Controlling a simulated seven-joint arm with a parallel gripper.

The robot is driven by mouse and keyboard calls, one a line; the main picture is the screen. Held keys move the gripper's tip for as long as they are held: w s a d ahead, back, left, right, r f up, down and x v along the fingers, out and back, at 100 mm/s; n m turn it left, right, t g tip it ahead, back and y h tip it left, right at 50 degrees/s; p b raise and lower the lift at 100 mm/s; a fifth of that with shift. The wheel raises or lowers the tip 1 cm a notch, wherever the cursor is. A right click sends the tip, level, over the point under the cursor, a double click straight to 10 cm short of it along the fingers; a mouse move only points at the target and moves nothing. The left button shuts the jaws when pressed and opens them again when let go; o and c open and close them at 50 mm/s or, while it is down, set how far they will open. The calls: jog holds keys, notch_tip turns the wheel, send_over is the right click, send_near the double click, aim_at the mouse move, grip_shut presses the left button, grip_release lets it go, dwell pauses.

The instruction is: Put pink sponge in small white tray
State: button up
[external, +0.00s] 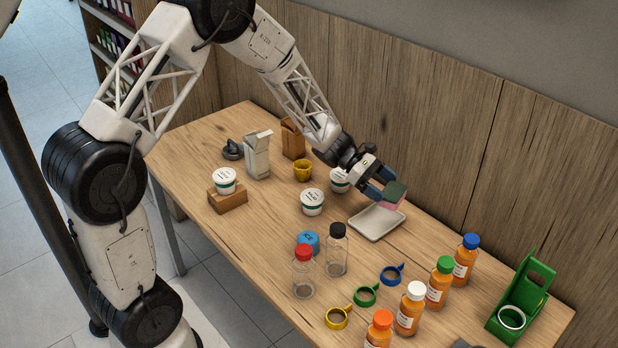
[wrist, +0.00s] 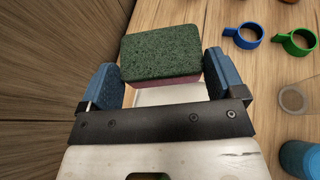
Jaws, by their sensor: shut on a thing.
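The pink sponge (external: 392,199) has a dark green scouring top. It also shows in the wrist view (wrist: 162,56), with its green face toward the camera and a strip of pink below. My gripper (external: 383,193) is shut on the sponge, with blue fingers at its sides. It holds the sponge over the back part of the small white tray (external: 377,224). The tray lies on the table and its visible part is empty. In the wrist view the sponge and gripper hide most of the tray (wrist: 172,96).
White tubs (external: 312,201) stand left of the tray. Clear bottles (external: 337,252) and coloured rings (external: 365,296) are in front. Orange bottles (external: 438,282) and a green holder (external: 520,297) stand to the right. The wooden wall (external: 440,150) is close behind my gripper.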

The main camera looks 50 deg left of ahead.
jog(key=a, duration=0.1)
jog(key=s+a+n+t, duration=0.1)
jog(key=a, duration=0.1)
jog(key=shift+s+a, duration=0.1)
jog(key=shift+a, duration=0.15)
jog(key=shift+f, duration=0.1)
send_over(366, 218)
jog(key=shift+y, duration=0.3)
jog(key=shift+f, duration=3)
jog(key=shift+f, duration=1.9)
jog(key=shift+f, duration=0.15)
jog(key=o, duration=0.6)
